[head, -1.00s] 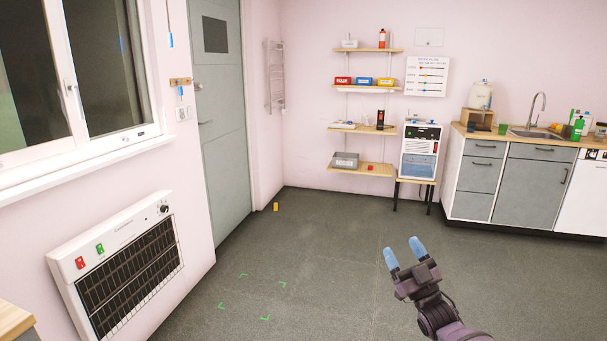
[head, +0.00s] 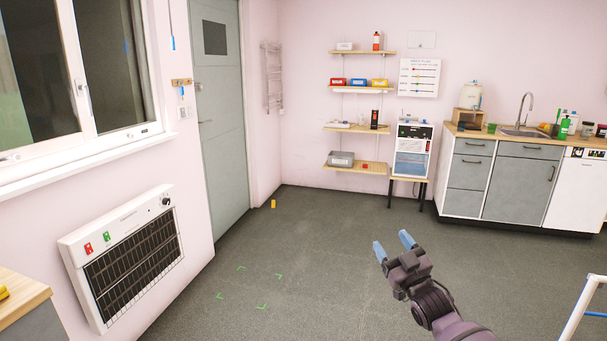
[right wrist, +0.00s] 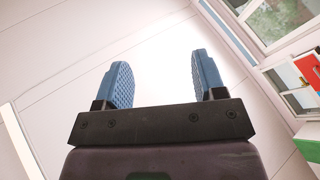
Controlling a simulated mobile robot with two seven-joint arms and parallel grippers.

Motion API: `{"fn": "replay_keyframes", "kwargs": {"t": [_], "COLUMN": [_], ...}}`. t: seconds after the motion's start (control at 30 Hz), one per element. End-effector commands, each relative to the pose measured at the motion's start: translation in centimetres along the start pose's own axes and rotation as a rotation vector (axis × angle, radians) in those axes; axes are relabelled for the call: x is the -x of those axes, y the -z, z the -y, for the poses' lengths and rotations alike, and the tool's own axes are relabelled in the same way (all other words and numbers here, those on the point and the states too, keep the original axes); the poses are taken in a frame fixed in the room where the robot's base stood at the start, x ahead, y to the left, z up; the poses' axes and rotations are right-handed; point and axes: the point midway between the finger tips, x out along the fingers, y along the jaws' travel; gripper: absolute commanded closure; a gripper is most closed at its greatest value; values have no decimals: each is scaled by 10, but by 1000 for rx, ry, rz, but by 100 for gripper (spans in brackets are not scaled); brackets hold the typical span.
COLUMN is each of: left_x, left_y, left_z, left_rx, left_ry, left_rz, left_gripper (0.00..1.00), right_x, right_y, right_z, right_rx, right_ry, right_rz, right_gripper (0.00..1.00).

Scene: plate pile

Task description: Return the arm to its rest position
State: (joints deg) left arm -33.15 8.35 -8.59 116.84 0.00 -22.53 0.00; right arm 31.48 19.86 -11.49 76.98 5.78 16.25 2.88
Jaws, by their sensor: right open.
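My right gripper (head: 393,246) is at the lower right of the head view, raised over the grey floor. Its two blue fingers stand apart with nothing between them. In the right wrist view the same gripper (right wrist: 165,85) shows open and empty against a pale wall or ceiling surface. My left gripper is in neither view.
Open floor (head: 330,260) lies ahead, with green corner marks (head: 251,286). A wall heater (head: 125,255) and wooden-topped counter (head: 20,300) are at left. Kitchen cabinets (head: 520,185) stand at back right. A white rail frame (head: 578,320) is at the right edge.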

Motion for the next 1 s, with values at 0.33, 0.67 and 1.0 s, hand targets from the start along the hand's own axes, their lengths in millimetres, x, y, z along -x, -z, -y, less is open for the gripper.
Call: {"fn": "replay_keyframes", "kwargs": {"t": [0.33,0.67,1.0], "left_x": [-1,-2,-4], "left_y": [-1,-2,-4], "left_z": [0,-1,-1], "left_rx": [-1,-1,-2], "left_ry": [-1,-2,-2], "left_rz": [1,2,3], "left_gripper": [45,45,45], "right_x": [99,246,393], "right_y": [-33,-58,-55], "right_z": [42,74,99], "right_rx": [-29,-93,-168], "right_ry": [-16,-63,-136], "right_rz": [321,633,865], "right_gripper": [36,36,36]}}
